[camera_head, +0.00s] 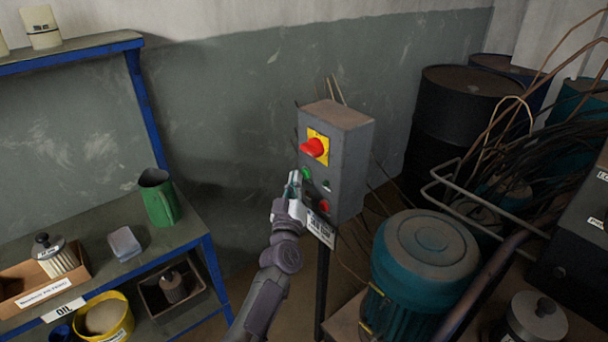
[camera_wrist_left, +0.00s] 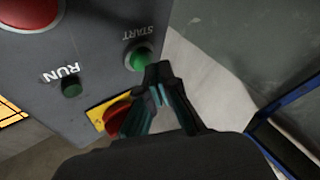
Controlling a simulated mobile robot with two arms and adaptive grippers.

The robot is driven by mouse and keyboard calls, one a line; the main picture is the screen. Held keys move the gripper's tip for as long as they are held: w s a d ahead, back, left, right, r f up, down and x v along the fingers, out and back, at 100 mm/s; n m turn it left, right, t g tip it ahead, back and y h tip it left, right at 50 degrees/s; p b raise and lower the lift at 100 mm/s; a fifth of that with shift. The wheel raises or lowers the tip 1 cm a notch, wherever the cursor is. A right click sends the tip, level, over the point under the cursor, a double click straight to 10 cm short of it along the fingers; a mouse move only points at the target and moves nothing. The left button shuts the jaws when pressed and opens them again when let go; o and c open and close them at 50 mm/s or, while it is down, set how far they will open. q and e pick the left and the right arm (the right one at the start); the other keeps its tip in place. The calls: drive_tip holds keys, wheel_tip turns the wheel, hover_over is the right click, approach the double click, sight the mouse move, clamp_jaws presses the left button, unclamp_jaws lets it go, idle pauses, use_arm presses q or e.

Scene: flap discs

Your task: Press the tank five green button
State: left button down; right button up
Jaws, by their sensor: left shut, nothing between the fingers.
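A grey control box (camera_head: 352,165) stands on a post in the middle of the head view. A green button (camera_head: 306,173) is on its front face, below a red knob (camera_head: 314,147) on a yellow plate. In the left wrist view the green button (camera_wrist_left: 138,60) is marked START, upside down. My left gripper (camera_head: 294,178) is shut and empty, just in front of the box. In the left wrist view its fingertips (camera_wrist_left: 159,72) are close to the green button's edge; I cannot tell whether they touch. No tank five marking is readable. My right gripper is not in view.
A dark green RUN lamp (camera_wrist_left: 71,88) and a red button (camera_head: 324,208) are also on the box. A blue-framed shelf (camera_head: 210,255) with a green jug (camera_head: 160,200) stands left. A teal motor (camera_head: 425,255) and black drum (camera_head: 455,115) are right.

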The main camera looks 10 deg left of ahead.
use_arm(q)
drive_tip(key=shift+w+d+r, duration=0.1)
drive_tip(key=shift+w+d, duration=0.3)
drive_tip(key=shift+w, duration=0.05)
idle(0.9)
idle(0.3)
drive_tip(key=shift+s+a+p, duration=0.3)
drive_tip(key=shift+s+a, duration=0.25)
drive_tip(key=shift+s, duration=0.15)
drive_tip(key=s+a+p, duration=0.1)
drive_tip(key=s, duration=0.1)
drive_tip(key=s+a+p, duration=0.1)
drive_tip(key=s+a, duration=0.1)
idle(0.3)
idle(0.4)
